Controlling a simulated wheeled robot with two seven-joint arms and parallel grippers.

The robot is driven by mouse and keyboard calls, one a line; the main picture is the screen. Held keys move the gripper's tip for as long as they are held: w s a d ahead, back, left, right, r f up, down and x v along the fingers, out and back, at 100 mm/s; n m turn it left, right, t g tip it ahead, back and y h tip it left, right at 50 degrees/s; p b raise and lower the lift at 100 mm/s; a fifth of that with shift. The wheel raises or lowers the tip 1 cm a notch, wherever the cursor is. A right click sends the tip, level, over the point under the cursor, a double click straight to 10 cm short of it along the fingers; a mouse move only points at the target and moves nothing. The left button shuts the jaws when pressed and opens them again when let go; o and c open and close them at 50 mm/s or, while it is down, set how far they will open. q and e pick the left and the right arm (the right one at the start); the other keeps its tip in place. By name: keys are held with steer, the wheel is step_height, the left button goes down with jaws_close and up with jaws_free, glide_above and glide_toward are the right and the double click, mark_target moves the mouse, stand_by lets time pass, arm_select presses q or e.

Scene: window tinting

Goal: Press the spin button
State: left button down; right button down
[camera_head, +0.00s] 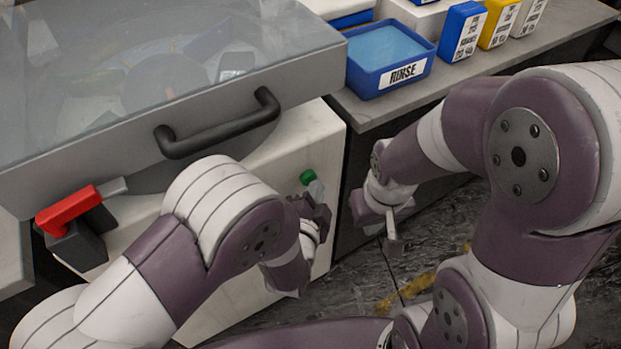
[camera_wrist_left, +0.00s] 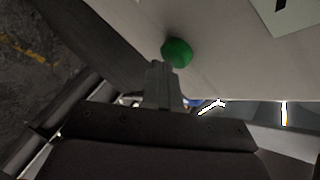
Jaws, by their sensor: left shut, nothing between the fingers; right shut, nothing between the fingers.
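The spin button is a green round knob (camera_head: 307,177) on the white front of the machine, below the right end of the lid handle. My left gripper (camera_head: 318,190) is shut and empty, with its fingertips just below and beside the button in the head view. In the left wrist view the green button (camera_wrist_left: 177,52) sits just past the shut fingertips (camera_wrist_left: 160,70). I cannot tell whether they touch. My right gripper (camera_head: 393,243) is shut and empty, hanging over the floor to the right of the machine.
The machine's clear lid (camera_head: 150,70) is down, with a black handle (camera_head: 220,125). A red lever (camera_head: 75,208) is at its left. A blue RINSE bin (camera_head: 388,60) and several small labelled boxes stand on the grey counter (camera_head: 520,50). Dark floor lies below.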

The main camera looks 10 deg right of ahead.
arm_select(q)
steer(key=shift+w+a, duration=0.1)
steer(key=shift+w, duration=0.3)
stand_by(0.3)
steer(key=shift+s, duration=0.15)
steer(key=shift+s+d, duration=0.3)
steer(key=shift+s, duration=0.45)
